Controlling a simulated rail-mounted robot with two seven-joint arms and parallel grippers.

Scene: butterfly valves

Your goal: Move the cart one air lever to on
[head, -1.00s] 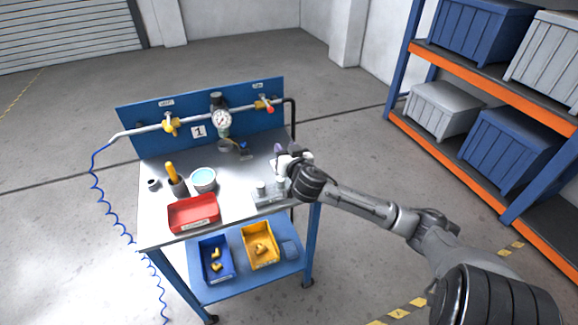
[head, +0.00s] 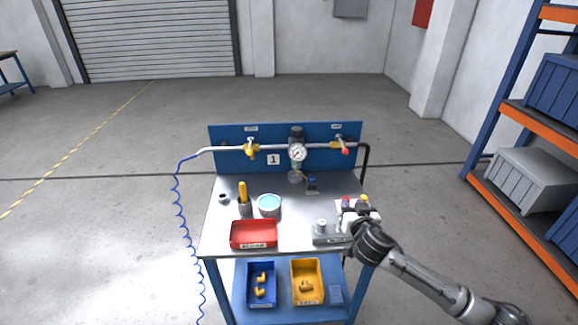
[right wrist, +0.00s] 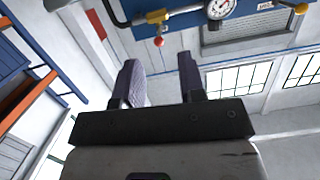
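Cart one (head: 280,213) stands in front of me, with a blue back panel (head: 227,134) carrying a pipe, a gauge (head: 298,152) and two valves. The left valve (head: 252,149) has a yellow lever. The right valve (head: 342,150) has a red-tipped handle; it also shows in the right wrist view (right wrist: 157,20). The small labels above the valves are too small to read. My right gripper (head: 357,207) is over the cart's right side, below and apart from the right valve. Its fingers (right wrist: 160,78) are spread with nothing between them. My left gripper is out of view.
On the cart top are a red tray (head: 254,246), a bowl of blue liquid (head: 268,204) and a yellow-handled tool in a cup (head: 243,208). Small red and yellow tops show beside my right gripper. Blue and yellow bins sit on the lower shelf. An orange-and-blue rack (head: 520,115) stands right.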

